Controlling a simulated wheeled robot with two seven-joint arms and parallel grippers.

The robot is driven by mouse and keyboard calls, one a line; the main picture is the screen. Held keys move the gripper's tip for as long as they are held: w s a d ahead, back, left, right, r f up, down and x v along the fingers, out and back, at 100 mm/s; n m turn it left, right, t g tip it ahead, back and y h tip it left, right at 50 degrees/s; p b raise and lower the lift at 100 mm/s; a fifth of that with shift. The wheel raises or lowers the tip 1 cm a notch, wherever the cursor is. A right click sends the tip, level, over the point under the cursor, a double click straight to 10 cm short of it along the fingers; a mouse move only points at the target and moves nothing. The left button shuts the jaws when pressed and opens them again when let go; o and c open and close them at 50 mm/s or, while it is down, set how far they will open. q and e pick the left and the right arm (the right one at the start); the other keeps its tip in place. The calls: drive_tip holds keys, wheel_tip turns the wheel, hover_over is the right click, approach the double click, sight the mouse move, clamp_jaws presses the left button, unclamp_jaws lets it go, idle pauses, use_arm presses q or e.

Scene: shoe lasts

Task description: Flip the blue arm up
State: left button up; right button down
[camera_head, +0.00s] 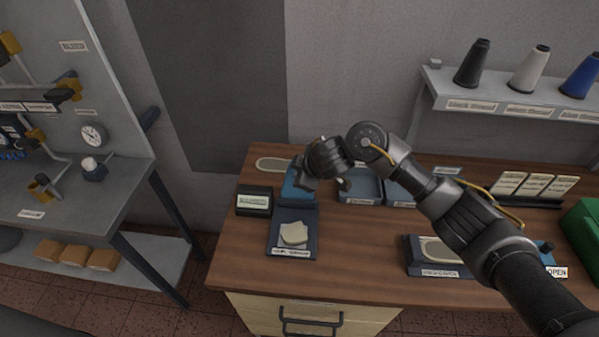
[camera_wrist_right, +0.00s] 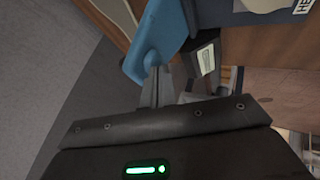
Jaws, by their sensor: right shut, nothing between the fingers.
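The blue arm (camera_head: 293,186) is at the back of a dark press base (camera_head: 311,246) on the wooden bench. It stands clear of the pale piece (camera_head: 293,233) lying on the base, which is uncovered. My right gripper (camera_head: 303,184) is at the blue arm and partly hides it, so its exact tilt is hard to tell. In the right wrist view the blue arm (camera_wrist_right: 165,35) slants across the top. My shut, empty right gripper (camera_wrist_right: 152,88) is at its rounded lower end, touching or very close. My left gripper is in no view.
A small display box (camera_head: 254,201) stands left of the base. Blue trays (camera_head: 360,187) are behind my right arm. Another dark fixture (camera_head: 432,257) is at the right, with a green box (camera_head: 583,232) beyond. The bench front between the two fixtures is clear.

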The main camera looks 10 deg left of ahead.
drive_tip(key=p+v, duration=0.2)
drive_tip(key=v, duration=0.9)
drive_tip(key=shift+f, duration=0.1)
